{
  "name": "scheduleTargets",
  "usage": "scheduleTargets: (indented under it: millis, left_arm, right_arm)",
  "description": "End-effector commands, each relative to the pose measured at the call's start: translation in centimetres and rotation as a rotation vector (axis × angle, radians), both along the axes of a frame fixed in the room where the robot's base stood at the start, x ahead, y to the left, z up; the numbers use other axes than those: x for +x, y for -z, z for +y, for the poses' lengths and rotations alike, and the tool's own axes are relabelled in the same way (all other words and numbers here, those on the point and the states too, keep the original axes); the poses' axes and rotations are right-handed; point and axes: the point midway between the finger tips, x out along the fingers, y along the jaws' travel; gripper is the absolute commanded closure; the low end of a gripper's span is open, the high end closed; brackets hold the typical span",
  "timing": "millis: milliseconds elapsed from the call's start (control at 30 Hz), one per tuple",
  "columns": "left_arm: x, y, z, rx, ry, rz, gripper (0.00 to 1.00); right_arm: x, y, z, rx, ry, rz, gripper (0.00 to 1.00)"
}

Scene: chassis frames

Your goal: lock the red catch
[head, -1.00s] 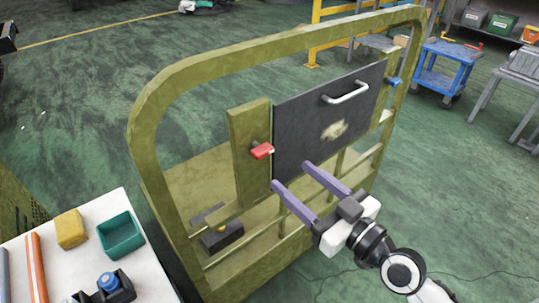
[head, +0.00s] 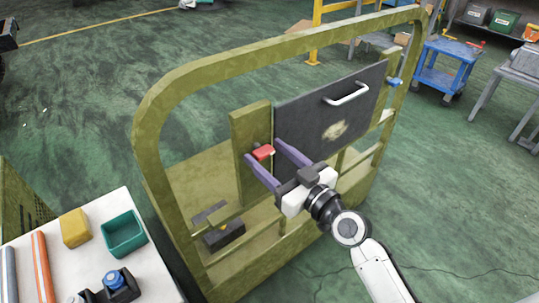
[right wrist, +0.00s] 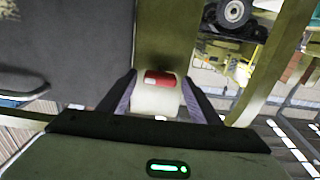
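The red catch (head: 263,152) sits on the olive upright post (head: 250,125), at the left edge of a dark panel (head: 310,120) with a white handle (head: 346,94). My right gripper (head: 263,151) is open, with one purple finger on each side of the catch. In the right wrist view the red catch (right wrist: 160,78) shows between the two fingers, with a visible gap on both sides. A pale rounded part below it hides some of the view. A blue catch (head: 394,81) is at the panel's right side. My left gripper is not in view.
An olive tubular frame (head: 150,170) surrounds the panel, with lower rails near my right arm. A white table (head: 80,265) at lower left holds a teal bin (head: 124,233) and a yellow block (head: 75,228). A blue cart (head: 440,75) stands at far right.

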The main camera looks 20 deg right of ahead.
Motion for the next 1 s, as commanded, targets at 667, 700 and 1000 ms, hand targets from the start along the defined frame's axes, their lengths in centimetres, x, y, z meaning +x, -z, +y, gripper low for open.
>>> scheduleTargets:
  millis: [667, 700, 1000]
  left_arm:
    - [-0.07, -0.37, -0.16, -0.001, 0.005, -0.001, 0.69]
    - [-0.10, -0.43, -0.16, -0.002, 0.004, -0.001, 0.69]
    - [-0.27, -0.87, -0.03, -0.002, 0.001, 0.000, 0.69]
  right_arm:
    - [-0.02, -0.05, -0.12, 0.087, 0.001, 0.032, 0.83]
    - [-0.01, -0.05, -0.11, 0.110, 0.000, 0.040, 0.83]
    - [0.02, -0.11, -0.20, 0.351, 0.000, 0.127, 0.83]
